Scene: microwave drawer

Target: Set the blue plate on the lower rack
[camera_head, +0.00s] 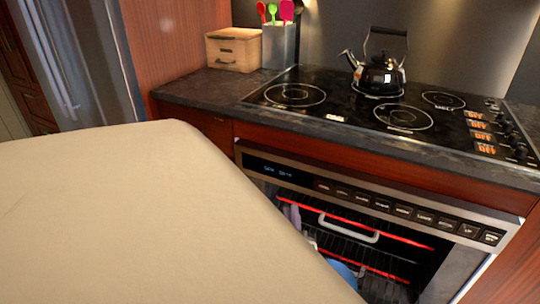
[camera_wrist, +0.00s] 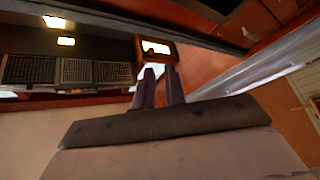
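A blue rounded patch (camera_head: 343,272), probably the blue plate, shows low in the oven opening in the head view; most of it is hidden. The upper rack (camera_head: 375,247) shows as thin dark bars behind a pale handle. The lower rack is dim and cannot be made out clearly. The plate is not seen in the wrist view. I cannot tell how far the gripper is from the plate.
The oven (camera_head: 390,205) has a button panel and red glowing bars. Above it are a black cooktop (camera_head: 330,105) with a black kettle (camera_head: 380,76), a wooden box (camera_head: 232,50) and a utensil holder (camera_head: 279,45). The lower left of the head view is blocked.

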